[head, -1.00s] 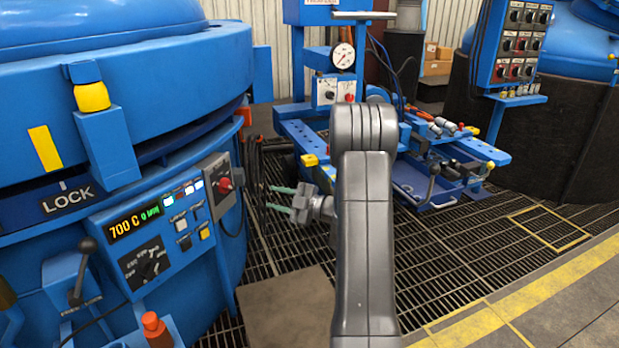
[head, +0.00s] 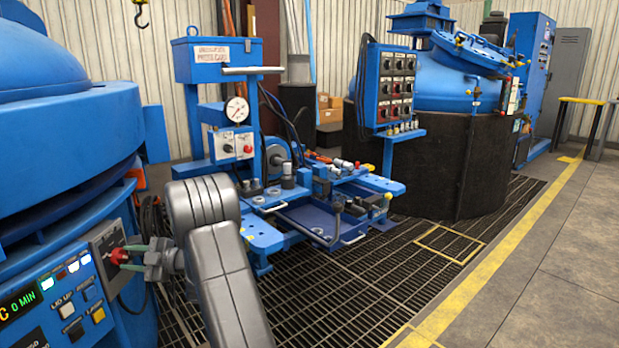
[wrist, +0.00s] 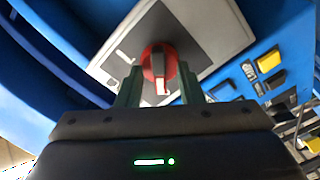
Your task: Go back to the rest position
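My gripper (head: 123,257) is at the left of the head view, its green fingers pointing left toward a red rotary knob (head: 117,256) on the grey switch box of the furnace. The fingers are apart. In the wrist view, my gripper (wrist: 158,72) has the red knob (wrist: 158,62) showing between its two fingers, with no visible contact. How far the fingertips are from the knob I cannot tell. Nothing is held. My arm comes up from the bottom of the head view and bends left.
The furnace control panel (head: 62,318) with lit display and buttons is close by at left. A blue press cart (head: 262,238) with gauge and tray stands behind my arm. A dark pit furnace (head: 450,165) is beyond. Grated floor at right is free.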

